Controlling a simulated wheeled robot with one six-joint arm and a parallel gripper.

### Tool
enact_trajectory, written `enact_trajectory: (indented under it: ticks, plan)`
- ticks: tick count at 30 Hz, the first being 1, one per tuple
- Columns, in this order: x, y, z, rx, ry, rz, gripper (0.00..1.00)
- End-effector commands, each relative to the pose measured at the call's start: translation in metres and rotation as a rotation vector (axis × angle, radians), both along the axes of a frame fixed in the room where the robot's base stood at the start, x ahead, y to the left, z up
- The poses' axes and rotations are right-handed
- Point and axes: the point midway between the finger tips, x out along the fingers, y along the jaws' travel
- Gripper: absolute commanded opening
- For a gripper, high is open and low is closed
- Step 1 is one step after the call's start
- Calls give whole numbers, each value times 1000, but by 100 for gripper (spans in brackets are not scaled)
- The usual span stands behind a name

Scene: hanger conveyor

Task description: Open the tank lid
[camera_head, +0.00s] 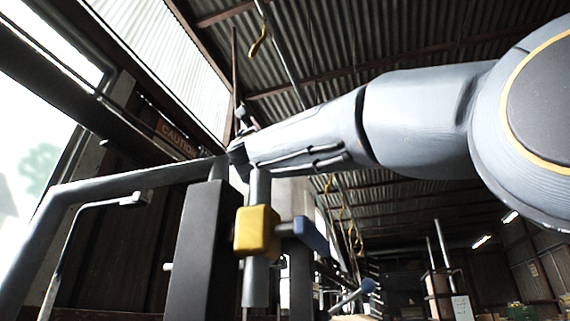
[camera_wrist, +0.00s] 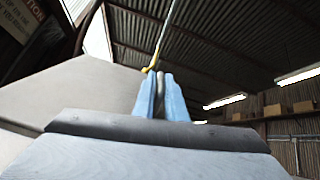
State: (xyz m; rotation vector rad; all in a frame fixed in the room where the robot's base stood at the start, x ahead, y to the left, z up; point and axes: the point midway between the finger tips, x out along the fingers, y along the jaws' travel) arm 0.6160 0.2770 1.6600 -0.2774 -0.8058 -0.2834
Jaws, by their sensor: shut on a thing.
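In the wrist view, the two blue fingers of my gripper (camera_wrist: 161,80) stand close together at the middle. They are shut on a narrow brownish piece (camera_wrist: 160,102), of which only a thin strip shows between them. I cannot tell which part it belongs to. A pale grey, flat, slanted surface (camera_wrist: 85,88) fills the left of the wrist view, beside the fingers. It may be the tank lid, but its outline is partly cut off. In the head view, my arm reaches in from the right, and its fingertips cannot be made out.
In the head view, a yellow hook (camera_head: 259,40) hangs from the roof, and several more hang farther back. A yellow hook (camera_wrist: 151,68) also shows beyond the fingers in the wrist view. A caution sign (camera_head: 177,138) is on the left wall. Cardboard boxes (camera_wrist: 273,110) stand on a shelf at the right.

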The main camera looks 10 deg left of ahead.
Motion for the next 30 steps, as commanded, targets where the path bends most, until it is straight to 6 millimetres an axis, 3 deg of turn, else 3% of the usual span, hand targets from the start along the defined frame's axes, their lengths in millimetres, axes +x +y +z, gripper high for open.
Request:
enact_trajectory:
  ticks: [13,14,17,26,30]
  plan:
    - [-1,-1,0,-1,-7,-3,0]
    - [-1,-1,0,-1,-7,-3,13]
    - [-1,-1,0,-1,-6,-2,28]
    - [-1,1,-1,-1,-6,0,28]
    - [-10,2,-10,-1,-7,1,28]
